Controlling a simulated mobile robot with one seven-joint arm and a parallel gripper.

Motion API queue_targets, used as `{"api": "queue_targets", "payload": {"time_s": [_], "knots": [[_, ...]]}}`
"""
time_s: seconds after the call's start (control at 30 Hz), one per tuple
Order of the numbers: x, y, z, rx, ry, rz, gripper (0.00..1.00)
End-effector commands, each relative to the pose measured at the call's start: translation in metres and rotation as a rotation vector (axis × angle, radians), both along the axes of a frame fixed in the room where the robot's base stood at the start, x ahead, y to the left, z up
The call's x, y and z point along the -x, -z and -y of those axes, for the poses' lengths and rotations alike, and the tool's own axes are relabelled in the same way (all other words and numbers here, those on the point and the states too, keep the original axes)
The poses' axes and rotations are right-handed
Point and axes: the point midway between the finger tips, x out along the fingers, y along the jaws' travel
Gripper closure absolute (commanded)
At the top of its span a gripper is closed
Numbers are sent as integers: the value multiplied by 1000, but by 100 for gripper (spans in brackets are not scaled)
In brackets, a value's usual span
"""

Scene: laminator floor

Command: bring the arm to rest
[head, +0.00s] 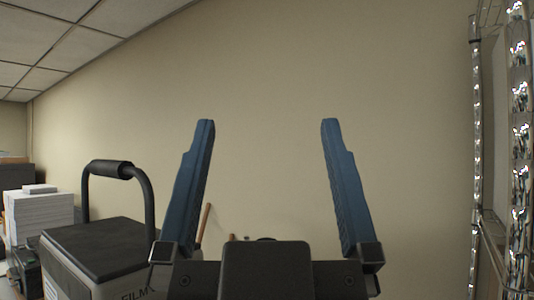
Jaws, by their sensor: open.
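A box-shaped machine (104,246) with a black top, a curved black handle and the letters "FILM" stands at lower left. White stacks (40,214) are behind it. A shiny metal post (519,150) rises at the right edge. The beige wall (410,110) is bare.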

Motion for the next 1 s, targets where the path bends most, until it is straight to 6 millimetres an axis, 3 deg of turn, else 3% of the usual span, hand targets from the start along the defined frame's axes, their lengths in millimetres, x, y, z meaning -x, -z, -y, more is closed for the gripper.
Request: {"api": "queue_targets", "payload": {"time_s": [0.17, 0.63, 1.0], "knots": [[-1, 1, 0, -1, -1, -3, 1], [-2, 107, 0, -3, -6, -2, 1], [-2, 114, -1, -3, -8, -2, 1]]}}
